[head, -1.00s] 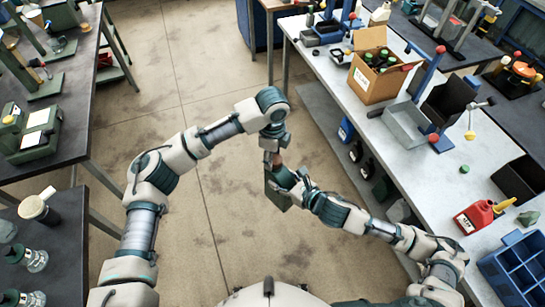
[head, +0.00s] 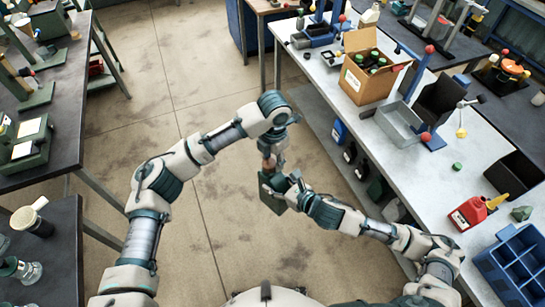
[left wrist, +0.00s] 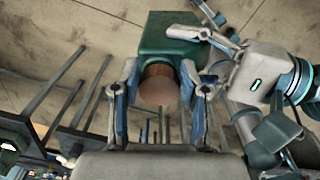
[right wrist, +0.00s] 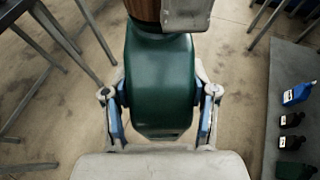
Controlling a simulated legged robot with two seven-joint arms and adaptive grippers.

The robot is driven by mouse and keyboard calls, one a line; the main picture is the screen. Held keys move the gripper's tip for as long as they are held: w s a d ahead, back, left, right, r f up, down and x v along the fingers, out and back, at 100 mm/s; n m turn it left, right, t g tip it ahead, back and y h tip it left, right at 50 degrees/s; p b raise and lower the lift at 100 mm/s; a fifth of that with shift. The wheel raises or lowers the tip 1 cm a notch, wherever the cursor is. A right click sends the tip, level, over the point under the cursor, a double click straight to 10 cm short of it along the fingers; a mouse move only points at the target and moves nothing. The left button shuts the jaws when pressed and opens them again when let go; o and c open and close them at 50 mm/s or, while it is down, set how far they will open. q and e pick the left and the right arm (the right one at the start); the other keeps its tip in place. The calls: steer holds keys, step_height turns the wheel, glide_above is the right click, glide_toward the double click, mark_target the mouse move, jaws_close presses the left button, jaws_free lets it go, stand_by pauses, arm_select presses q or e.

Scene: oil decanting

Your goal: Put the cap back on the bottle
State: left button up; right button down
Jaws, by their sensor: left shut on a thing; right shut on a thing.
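My right gripper (right wrist: 162,118) is shut on the sides of a dark green bottle (right wrist: 160,75). The bottle also shows in the head view (head: 271,194), held tilted above the floor between my arms. My left gripper (left wrist: 160,100) is shut on a brown, wood-like round cap (left wrist: 158,85). The cap is at the mouth end of the bottle and looks in line with it. The cap's side shows at the top of the right wrist view (right wrist: 145,10). I cannot tell whether it is seated, as the joint is partly hidden by my left gripper.
The bench at right (head: 420,175) holds a cardboard box of bottles (head: 368,80), a small green lid (head: 457,166), a red can (head: 468,213) and a blue divided crate (head: 515,265). Dark tables (head: 70,100) stand at left. The floor between (head: 185,85) is open.

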arm_select(q)
steer(key=shift+w+a, duration=0.1)
steer(key=shift+a, duration=0.05)
steer(key=o, duration=0.7)
steer(key=shift+o, duration=0.2)
steer(key=shift+r, duration=2.3)
steer(key=shift+c, duration=0.2)
